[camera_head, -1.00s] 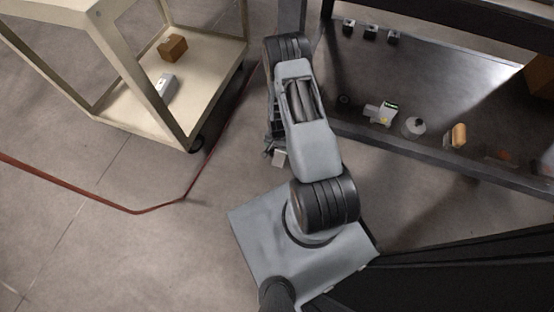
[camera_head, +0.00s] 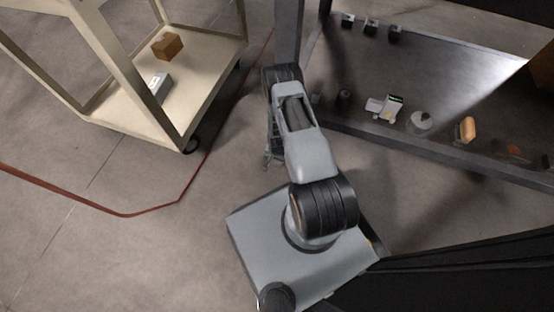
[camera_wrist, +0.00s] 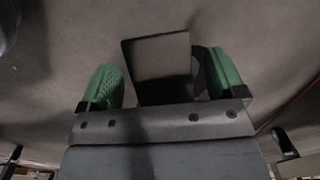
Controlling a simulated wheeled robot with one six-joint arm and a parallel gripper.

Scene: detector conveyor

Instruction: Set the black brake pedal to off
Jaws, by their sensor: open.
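In the wrist view my gripper (camera_wrist: 163,78) is open, with one green finger at each side. A dark, flat, square-edged plate (camera_wrist: 158,66) shows between the fingers and appears to be the black brake pedal. A rounded black part sits behind its right edge, beside the right finger. I cannot tell whether either finger touches the plate, nor the pedal's setting. In the head view my gripper (camera_head: 268,160) is low, left of the dark frame, mostly hidden by my arm. The pedal cannot be made out there.
A cream cart (camera_head: 118,110) on casters stands at the left, with a brown box (camera_head: 167,45) and a grey box (camera_head: 159,87). A dark metal shelf (camera_head: 450,148) with several small items lies right. A red line (camera_head: 125,214) crosses the open floor.

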